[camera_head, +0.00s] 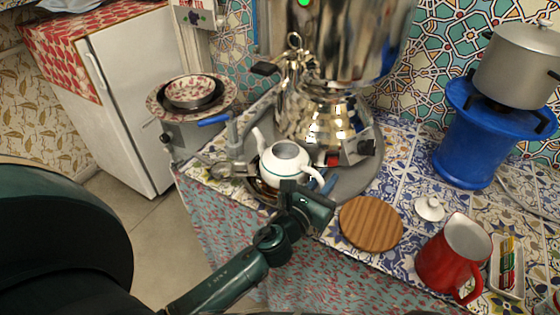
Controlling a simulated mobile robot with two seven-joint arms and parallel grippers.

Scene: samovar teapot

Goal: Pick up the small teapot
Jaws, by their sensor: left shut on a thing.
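The small white teapot (283,158) sits under the front of the shiny metal samovar (325,118), above the round grey tray (355,180). Its top is open and its spout points left. My left gripper (303,185) reaches up from below and is shut on the teapot at its lower right side, near the handle. The gripper hides part of the teapot's lower side, and I cannot tell whether its base touches what is under it. A small white lid (429,208) lies apart on the tiled counter. My right gripper is not in view.
A round wooden board (370,223), a red pitcher (454,257) and a small tray of colored sticks (507,265) are to the right. A blue stand (468,140) holds a grey pot (516,66). Left are stacked bowls (190,92) and a blue-handled tap (214,120).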

